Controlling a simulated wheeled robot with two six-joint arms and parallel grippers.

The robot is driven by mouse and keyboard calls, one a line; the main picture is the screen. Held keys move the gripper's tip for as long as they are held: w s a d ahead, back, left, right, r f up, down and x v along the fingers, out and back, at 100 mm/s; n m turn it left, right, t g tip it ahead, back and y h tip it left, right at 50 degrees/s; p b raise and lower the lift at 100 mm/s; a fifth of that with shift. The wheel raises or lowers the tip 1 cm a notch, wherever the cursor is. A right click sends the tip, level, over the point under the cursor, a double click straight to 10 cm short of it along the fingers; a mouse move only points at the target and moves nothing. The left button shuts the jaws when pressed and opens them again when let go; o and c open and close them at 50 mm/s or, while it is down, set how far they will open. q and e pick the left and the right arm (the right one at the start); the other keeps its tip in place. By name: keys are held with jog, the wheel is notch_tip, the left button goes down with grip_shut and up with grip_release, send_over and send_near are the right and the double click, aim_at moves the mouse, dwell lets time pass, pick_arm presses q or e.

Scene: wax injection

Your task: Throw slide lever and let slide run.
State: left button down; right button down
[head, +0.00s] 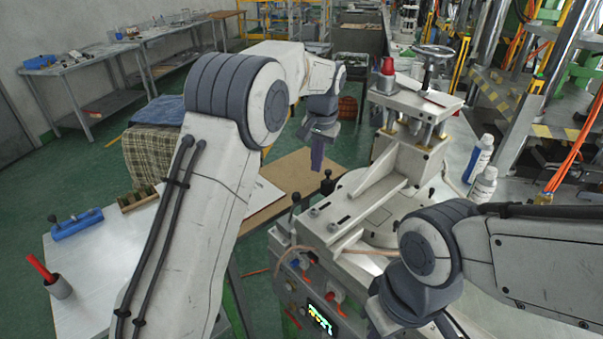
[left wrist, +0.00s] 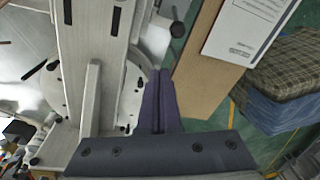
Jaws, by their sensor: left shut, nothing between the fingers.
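The wax injection machine stands right of centre in the head view, with a pale slide plate (head: 368,208) on its top. A lever with a black knob (head: 327,175) stands at the machine's left edge; a black knob (left wrist: 177,29) also shows in the left wrist view, ahead of the fingertips. A second black-knobbed lever (head: 296,198) stands nearer the front. I cannot tell which is the slide lever. My left gripper (head: 317,165) is shut and empty, pointing down just above and left of the farther knob, apart from it. My right gripper is out of view; only its arm shows.
A front panel with a lit display (head: 320,318) is below the levers. A red-topped part (head: 388,67) and handwheel (head: 436,52) rise at the back. Bottles (head: 482,186) stand right. A brown board (head: 290,180) lies left of the machine. A white table (head: 90,250) holds a blue tool (head: 76,224).

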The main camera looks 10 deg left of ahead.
pick_arm(q)
jog(key=shift+n, duration=0.3)
jog(key=w+a, duration=0.3)
jog(key=shift+f, duration=0.15)
notch_tip(320, 180, down, 9)
jog(key=s+a+p, duration=0.1)
jog(key=s+p, duration=0.1)
jog(key=p, duration=0.3)
jog(key=shift+s+a, duration=0.2)
jog(key=shift+s, duration=0.1)
